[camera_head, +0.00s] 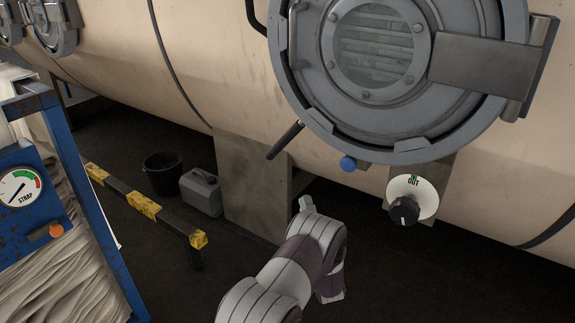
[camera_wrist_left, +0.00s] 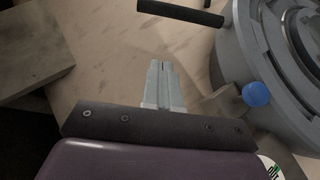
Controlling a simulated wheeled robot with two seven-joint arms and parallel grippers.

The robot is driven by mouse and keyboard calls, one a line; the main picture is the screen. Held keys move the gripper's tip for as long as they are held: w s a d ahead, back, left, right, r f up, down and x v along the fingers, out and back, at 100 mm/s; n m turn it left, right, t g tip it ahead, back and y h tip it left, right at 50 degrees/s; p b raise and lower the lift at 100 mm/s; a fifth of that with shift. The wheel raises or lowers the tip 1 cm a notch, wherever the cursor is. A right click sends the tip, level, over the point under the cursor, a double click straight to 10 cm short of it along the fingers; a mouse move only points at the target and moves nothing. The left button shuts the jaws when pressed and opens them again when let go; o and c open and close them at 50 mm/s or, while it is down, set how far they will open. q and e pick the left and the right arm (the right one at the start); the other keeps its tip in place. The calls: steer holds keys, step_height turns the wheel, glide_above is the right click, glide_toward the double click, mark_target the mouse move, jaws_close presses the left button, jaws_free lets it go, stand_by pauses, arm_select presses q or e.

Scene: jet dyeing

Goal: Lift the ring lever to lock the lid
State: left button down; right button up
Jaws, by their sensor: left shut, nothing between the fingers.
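The round grey lid (camera_head: 385,60) with its window and thick locking ring (camera_head: 300,105) sits on the side of the beige vessel, and it looks closed. The ring lever (camera_head: 286,141) is a dark rod sticking out down and left from the ring's lower left. In the left wrist view the lever (camera_wrist_left: 180,12) crosses the top, beyond my fingertips. My left gripper (camera_head: 306,203) is below the lever, apart from it; in the wrist view its fingers (camera_wrist_left: 161,66) are together and empty. My right gripper is not in view.
A blue knob (camera_head: 348,163) hangs under the ring, with a dial marked OUT (camera_head: 413,198) to its right. A yellow-black barrier (camera_head: 144,205), bucket (camera_head: 162,173) and grey canister (camera_head: 201,192) stand left. A blue frame with a STRAP gauge (camera_head: 19,188) is at far left.

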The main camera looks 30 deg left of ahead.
mark_target(284, 141)
arm_select(q)
steer(key=s+a+r+b+x, duration=0.1)
steer(key=s+b+x, duration=0.1)
steer(key=x, duration=1)
steer(key=shift+a+r, duration=0.15)
steer(key=shift+a, duration=0.35)
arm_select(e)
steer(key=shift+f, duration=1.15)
arm_select(q)
steer(key=shift+w+a, duration=0.1)
steer(key=shift+w, duration=0.05)
